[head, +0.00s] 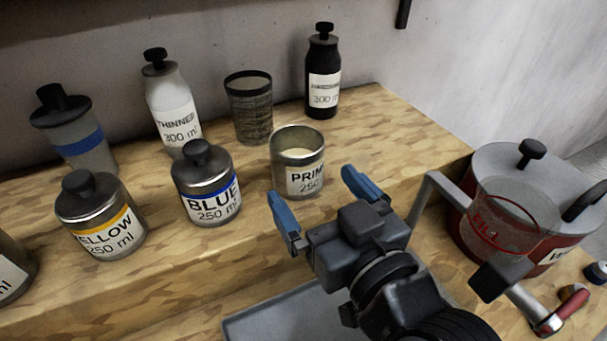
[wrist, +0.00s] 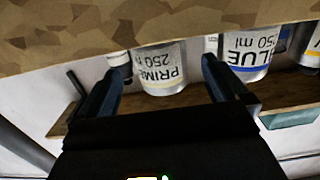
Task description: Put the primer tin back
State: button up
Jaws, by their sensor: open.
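The primer tin (head: 305,178) is a metal tin labelled PRIM... 250. It stands upright and without a lid on the raised wooden shelf, pale inside. My gripper (head: 312,186) is open in front of it, with its two blue fingers spread and nothing held. In the wrist view, which is upside down, the tin (wrist: 160,72) shows beyond and between the two fingertips (wrist: 162,66). I see a gap on either side of the tin and cannot tell whether the tips reach past its front.
The blue tin (head: 207,203) stands left of the primer tin, the yellow tin (head: 100,235) further left. Behind are a thinner bottle (head: 172,105), a dark mesh cup (head: 250,115) and a black bottle (head: 322,75). A red pot (head: 480,228) is at right; a grey tray (head: 285,315) lies below.

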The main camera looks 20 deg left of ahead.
jog(key=b+v, duration=0.1)
jog(key=v, duration=0.4)
jog(key=shift+s+d, duration=0.2)
jog(key=shift+d, duration=0.05)
